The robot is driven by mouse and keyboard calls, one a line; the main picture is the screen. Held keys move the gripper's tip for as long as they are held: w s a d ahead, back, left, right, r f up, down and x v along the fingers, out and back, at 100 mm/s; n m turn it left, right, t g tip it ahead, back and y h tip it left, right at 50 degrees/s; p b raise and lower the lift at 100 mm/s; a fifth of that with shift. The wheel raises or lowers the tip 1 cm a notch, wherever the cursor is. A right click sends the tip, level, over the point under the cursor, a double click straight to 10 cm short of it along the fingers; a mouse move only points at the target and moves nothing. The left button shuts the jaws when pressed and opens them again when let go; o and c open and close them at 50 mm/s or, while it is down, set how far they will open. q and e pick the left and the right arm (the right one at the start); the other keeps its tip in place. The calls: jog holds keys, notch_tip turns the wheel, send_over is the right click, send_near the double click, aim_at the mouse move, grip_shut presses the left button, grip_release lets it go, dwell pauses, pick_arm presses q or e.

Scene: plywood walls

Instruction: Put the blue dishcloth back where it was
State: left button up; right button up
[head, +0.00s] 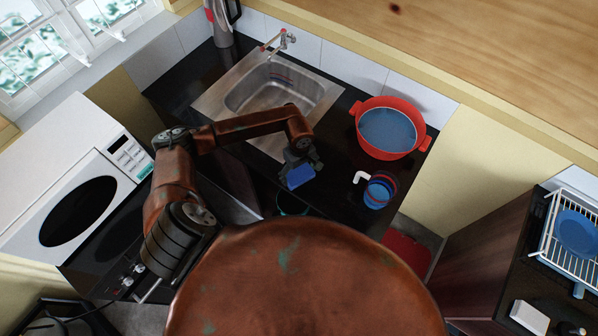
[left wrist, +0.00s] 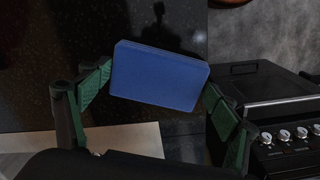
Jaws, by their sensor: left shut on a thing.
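The blue dishcloth (head: 300,177) looks like a flat, folded rectangular block. My left gripper (head: 299,168) is shut on it and holds it over the front part of the dark worktop, in front of the sink (head: 268,98). In the left wrist view the dishcloth (left wrist: 160,76) sits between the two green-padded fingers, slightly tilted. How high it hangs above the worktop is hard to tell. My right gripper is not in view.
A red pot (head: 388,128) stands right of the sink. A striped blue and red mug (head: 379,191) is close to the worktop's front edge. A white microwave (head: 75,205) is at left. A dish rack (head: 573,240) with a blue plate is at right.

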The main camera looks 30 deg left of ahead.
aim_at(299, 174)
pick_arm(q)
jog(key=shift+f, duration=0.15)
jog(key=o, duration=1.2)
jog(key=shift+w+r, duration=0.1)
jog(key=shift+r, duration=0.25)
jog(key=shift+r+b, duration=1.5)
jog(key=shift+r, duration=4.3)
